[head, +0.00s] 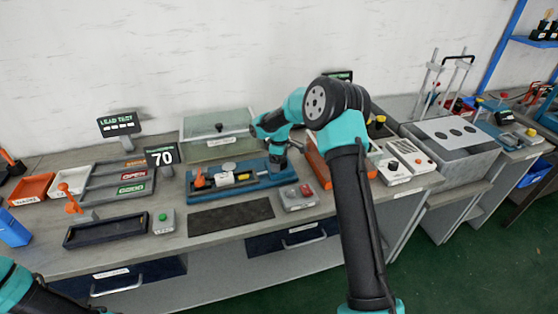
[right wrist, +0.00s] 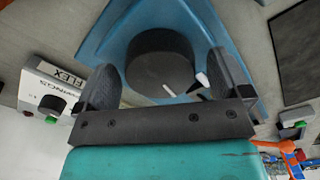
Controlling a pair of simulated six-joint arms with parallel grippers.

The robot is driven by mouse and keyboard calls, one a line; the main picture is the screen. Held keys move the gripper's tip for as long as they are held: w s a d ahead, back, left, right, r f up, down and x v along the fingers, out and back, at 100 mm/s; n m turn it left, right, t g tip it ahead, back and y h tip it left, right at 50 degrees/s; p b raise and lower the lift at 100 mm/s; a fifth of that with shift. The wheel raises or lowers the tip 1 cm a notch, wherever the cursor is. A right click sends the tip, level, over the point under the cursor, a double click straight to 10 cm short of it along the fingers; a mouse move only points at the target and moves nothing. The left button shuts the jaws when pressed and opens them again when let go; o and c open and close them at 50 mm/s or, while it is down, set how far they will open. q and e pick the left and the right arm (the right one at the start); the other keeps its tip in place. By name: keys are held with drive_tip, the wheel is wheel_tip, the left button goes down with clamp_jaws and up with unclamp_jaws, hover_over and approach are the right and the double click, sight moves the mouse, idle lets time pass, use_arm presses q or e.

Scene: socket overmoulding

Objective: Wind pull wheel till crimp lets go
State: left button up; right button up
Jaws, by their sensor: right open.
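The blue pull tester (head: 240,189) stands mid-bench, with an orange knob (head: 199,180) and a pale block with yellow and black parts (head: 228,178) on it. The dark round pull wheel (right wrist: 160,65) is on its blue body in the right wrist view, with a small white handle or mark at its edge. My right gripper (head: 278,160) is over the tester's right end. In the right wrist view its open fingers (right wrist: 164,75) are on either side of the wheel; I cannot tell whether they touch it. The crimp is too small to make out. My left gripper is out of view.
A display (head: 161,156) reads 70 behind the tester. A grey box with a red button (head: 299,197) stands in front, beside a dark mat (head: 231,214). A clear-lidded box (head: 218,138) is behind. White FLEX box (right wrist: 52,88) is near the right gripper.

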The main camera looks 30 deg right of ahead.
wheel_tip(320, 180, up, 17)
drive_tip(key=shift+r, duration=0.2)
idle(0.4)
idle(0.3)
